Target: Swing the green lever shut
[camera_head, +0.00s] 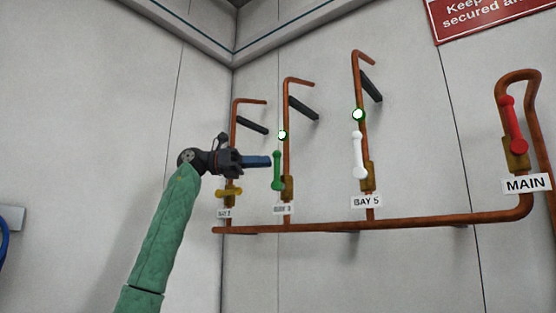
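The green lever (277,171) stands upright, roughly in line with the middle copper pipe, at a brass valve body (287,187). My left gripper (268,161) comes in from the left, level with the upper part of the green lever. Its blue fingers point right and end very near the lever; I cannot tell whether they touch it. The fingers overlap as one bar from this side, so their opening is hidden. My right gripper is not in view.
A yellow lever (229,192) lies across the left pipe below my gripper. A white lever (358,155) and a red lever (512,124) stand upright to the right. A copper manifold pipe (420,221) runs below. Dark angled bars (303,108) jut near the pipes.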

